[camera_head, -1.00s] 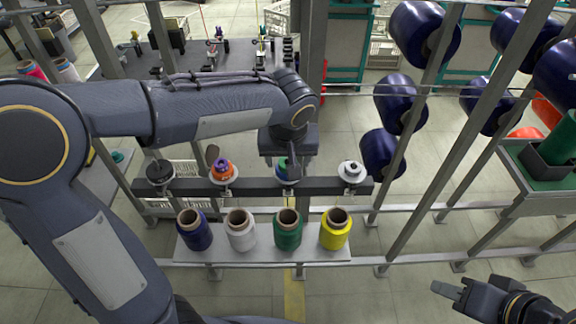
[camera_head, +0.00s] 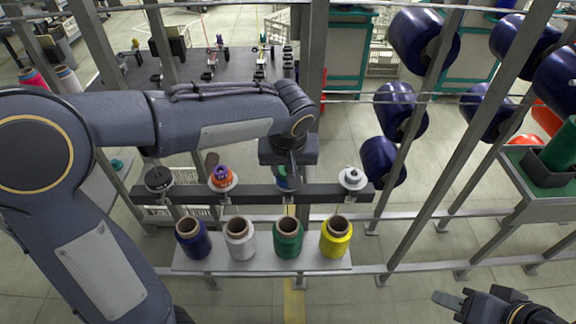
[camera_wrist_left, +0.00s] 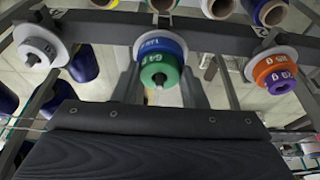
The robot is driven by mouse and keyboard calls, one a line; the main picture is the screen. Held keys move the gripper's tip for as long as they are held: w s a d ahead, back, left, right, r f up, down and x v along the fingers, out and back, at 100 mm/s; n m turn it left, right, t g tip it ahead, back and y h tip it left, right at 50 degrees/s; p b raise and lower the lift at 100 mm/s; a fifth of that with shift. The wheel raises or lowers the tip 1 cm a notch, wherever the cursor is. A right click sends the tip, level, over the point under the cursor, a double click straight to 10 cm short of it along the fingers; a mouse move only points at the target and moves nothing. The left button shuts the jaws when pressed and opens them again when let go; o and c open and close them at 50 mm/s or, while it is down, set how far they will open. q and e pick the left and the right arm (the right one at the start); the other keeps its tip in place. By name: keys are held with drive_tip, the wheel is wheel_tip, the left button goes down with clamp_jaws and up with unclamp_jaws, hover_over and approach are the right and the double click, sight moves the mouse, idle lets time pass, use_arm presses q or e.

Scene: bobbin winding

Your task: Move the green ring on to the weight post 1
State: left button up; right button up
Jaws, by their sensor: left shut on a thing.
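The green ring (camera_wrist_left: 160,73) is between the two fingers of my left gripper (camera_wrist_left: 160,88) in the left wrist view. The gripper is shut on it. A blue ring (camera_wrist_left: 160,44) sits right behind it on the same post, and a post tip shows through the green ring's hole. In the head view my left gripper (camera_head: 286,178) is at the third holder from the left and hides most of the rings there; a bit of blue ring (camera_head: 282,184) shows. My right gripper (camera_head: 447,299) is at the lower right, away from the posts; its finger gap is not clear.
The dark rail (camera_head: 325,194) also carries a black disc (camera_head: 158,178), an orange ring (camera_head: 222,181) with purple on top, and a white disc (camera_head: 351,177). Below, a shelf (camera_head: 263,265) bears several yarn cones. Metal uprights and blue rolls stand on the right.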

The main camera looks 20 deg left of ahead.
use_arm(q)
drive_tip(key=shift+r+p, duration=1.55)
drive_tip(key=shift+r, duration=0.65)
drive_tip(key=shift+s, duration=0.1)
